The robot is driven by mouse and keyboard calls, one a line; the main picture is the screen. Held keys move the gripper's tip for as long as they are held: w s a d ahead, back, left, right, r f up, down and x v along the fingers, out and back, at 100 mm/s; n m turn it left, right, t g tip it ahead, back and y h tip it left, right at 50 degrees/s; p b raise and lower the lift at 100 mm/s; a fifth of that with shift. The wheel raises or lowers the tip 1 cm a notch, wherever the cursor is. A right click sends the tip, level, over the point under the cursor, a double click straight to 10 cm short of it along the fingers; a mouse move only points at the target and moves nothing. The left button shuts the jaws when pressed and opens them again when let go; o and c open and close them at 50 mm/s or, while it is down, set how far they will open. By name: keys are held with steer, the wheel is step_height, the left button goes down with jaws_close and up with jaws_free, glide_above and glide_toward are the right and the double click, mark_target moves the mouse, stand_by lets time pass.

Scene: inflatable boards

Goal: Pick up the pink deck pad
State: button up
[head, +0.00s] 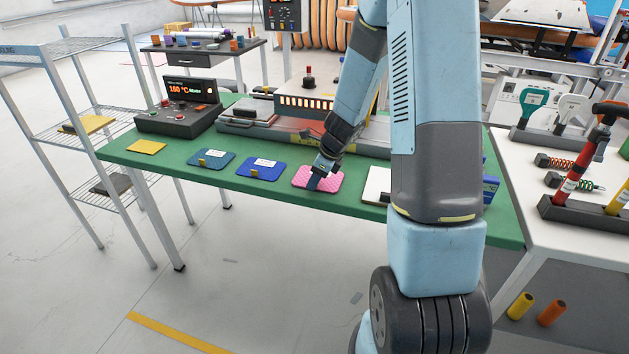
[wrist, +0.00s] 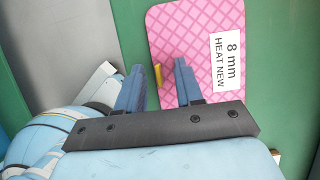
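The pink deck pad (head: 303,179) lies flat near the front edge of the green table (head: 232,181), right of the blue pad. In the wrist view the pad (wrist: 185,28) shows a diamond pattern, a white label reading "8 mm HEAT NEW" and a small yellow tab (wrist: 158,74) on its left edge. My gripper (head: 321,176) is over the pad, pointing down. In the wrist view my gripper (wrist: 157,68) is open, with the yellow tab showing between its two blue fingers. I cannot tell whether the fingers touch the pad.
A yellow pad (head: 147,147), a teal pad (head: 211,162) and a blue pad (head: 259,169) lie to the left. A white pad (head: 377,184) lies just right, partly behind my arm. A heating machine (head: 302,107) and a control box (head: 178,117) stand behind.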

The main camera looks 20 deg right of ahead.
jaws_close()
stand_by(0.3)
steer(key=shift+r, duration=0.1)
